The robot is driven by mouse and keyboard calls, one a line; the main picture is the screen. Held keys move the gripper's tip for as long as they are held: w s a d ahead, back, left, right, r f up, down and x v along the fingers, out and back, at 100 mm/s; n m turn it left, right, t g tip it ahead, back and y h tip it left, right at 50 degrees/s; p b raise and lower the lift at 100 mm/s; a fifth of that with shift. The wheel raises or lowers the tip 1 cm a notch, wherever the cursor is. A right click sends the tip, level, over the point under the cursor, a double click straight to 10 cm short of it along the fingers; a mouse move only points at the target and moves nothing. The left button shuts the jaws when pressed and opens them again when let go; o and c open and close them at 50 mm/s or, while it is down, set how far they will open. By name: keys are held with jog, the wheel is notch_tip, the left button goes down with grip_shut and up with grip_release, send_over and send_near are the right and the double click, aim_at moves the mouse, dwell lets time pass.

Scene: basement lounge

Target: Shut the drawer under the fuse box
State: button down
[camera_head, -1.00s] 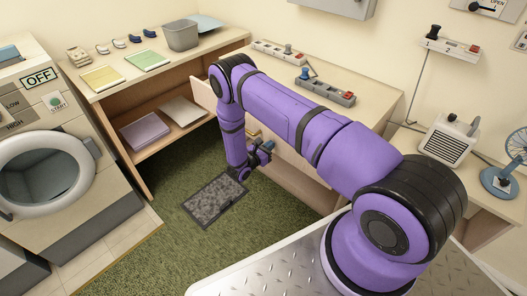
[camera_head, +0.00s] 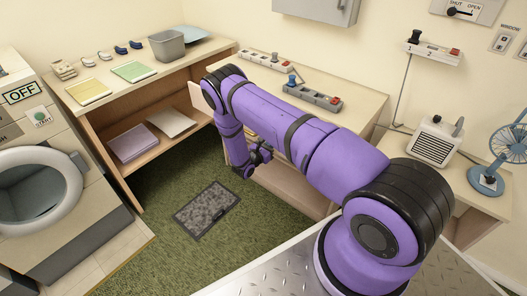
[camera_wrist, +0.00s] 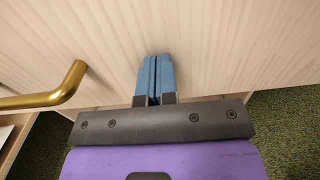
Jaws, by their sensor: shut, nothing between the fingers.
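The grey fuse box (camera_head: 315,8) hangs on the wall at the top of the head view, above a pale wooden desk (camera_head: 350,80). A pale drawer front (camera_head: 197,98) juts out at the desk's left end; my arm hides most of it. In the wrist view a pale wooden panel (camera_wrist: 230,50) fills the upper part, with a brass handle (camera_wrist: 60,90) at left. My gripper (camera_wrist: 156,58) is shut and empty, its blue fingers pointing at the panel, right of the handle. I cannot tell whether they touch it. The gripper also shows low before the desk in the head view (camera_head: 262,153).
A dark mat (camera_head: 207,210) lies on the green carpet, left of my gripper. A shelf unit (camera_head: 100,135) and a washing machine (camera_head: 35,190) stand at left. A heater (camera_head: 434,142) and a fan (camera_head: 487,178) are at right. The carpet between is free.

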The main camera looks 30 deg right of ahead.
jog(key=x, duration=1.5)
jog(key=shift+w+d+f, duration=0.1)
jog(key=shift+d, duration=0.2)
jog(key=shift+w+d, duration=0.15)
jog(key=shift+d, duration=0.15)
jog(key=shift+d+r, duration=0.15)
jog(key=shift+r, duration=0.1)
